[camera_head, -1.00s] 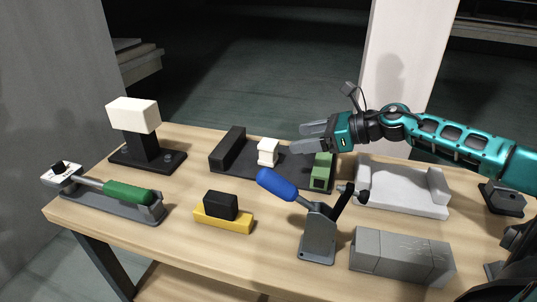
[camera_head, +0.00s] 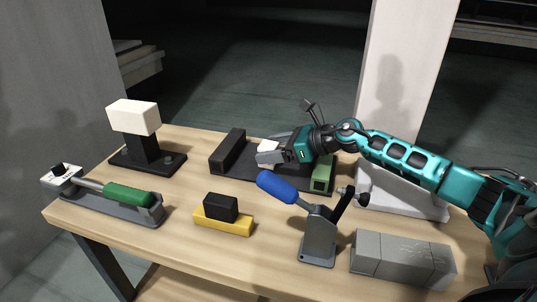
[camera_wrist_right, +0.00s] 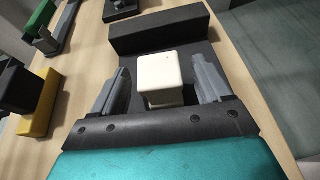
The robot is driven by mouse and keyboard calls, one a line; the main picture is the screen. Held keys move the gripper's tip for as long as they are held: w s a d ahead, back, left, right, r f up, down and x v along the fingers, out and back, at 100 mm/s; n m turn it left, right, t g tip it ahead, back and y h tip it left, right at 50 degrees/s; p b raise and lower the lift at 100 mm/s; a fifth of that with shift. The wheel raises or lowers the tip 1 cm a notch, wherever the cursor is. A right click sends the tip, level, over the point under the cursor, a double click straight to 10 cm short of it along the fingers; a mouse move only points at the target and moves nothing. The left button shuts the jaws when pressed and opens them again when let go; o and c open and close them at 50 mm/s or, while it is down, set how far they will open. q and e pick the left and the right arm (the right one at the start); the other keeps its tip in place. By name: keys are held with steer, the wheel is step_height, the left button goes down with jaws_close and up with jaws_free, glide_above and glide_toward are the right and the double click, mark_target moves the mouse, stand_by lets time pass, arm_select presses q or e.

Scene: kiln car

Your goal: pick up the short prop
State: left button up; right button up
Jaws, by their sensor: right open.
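The short prop, a small white block (camera_head: 267,146), stands on the dark grey tray (camera_head: 221,174), partly hidden by my right gripper in the head view. In the right wrist view the white block (camera_wrist_right: 160,76) stands upright between the two grey fingers of my right gripper (camera_wrist_right: 160,82). The fingers are open, one on each side, with a gap to the block on both sides. In the head view my right gripper (camera_head: 270,147) reaches in from the right, low over the tray. My left gripper is not in view.
A black bar (camera_head: 228,150) and a green block (camera_head: 321,178) flank the tray's ends. A blue-handled lever clamp (camera_head: 318,236) stands in front. A yellow and black block (camera_head: 225,219), grey blocks (camera_head: 400,257) and a green-handled tool (camera_head: 128,194) are nearby.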

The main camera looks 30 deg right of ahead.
steer(key=shift+w+a+f, duration=0.2)
steer(key=shift+w+a, duration=0.2)
steer(key=shift+w, duration=0.1)
steer(key=shift+c, duration=0.2)
steer(key=c, duration=1)
steer(key=shift+r, duration=0.1)
steer(key=shift+c, duration=0.2)
